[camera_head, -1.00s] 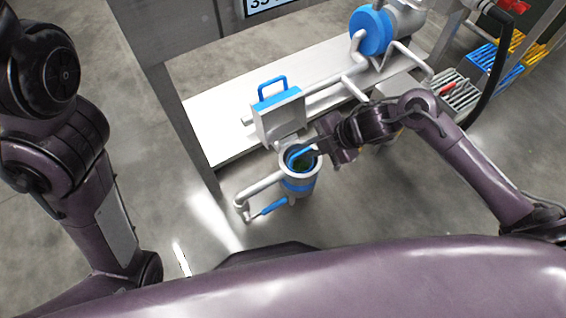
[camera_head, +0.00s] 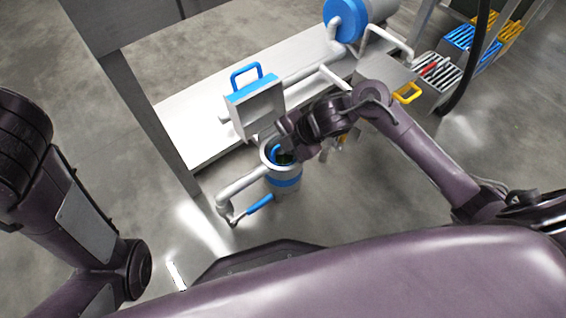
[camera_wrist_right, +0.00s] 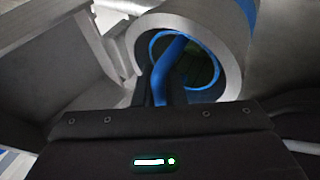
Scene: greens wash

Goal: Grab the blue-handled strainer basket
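The strainer basket (camera_wrist_right: 168,65) sits inside an upright grey cylindrical housing (camera_head: 284,172) with a blue band. Its blue rim and blue handle show in the right wrist view; in the head view only a bit of blue (camera_head: 275,152) shows at the mouth. My right gripper (camera_head: 286,147) is at the housing's mouth, coming from the upper right. In the right wrist view the handle runs up between its dark fingertips (camera_wrist_right: 168,96). Whether the fingers press on the handle is hidden. My left gripper is outside the view; only the left arm shows.
A white bench (camera_head: 190,120) lies behind. A grey box with a yellow handle (camera_head: 407,93) is at right. Floor in front is clear.

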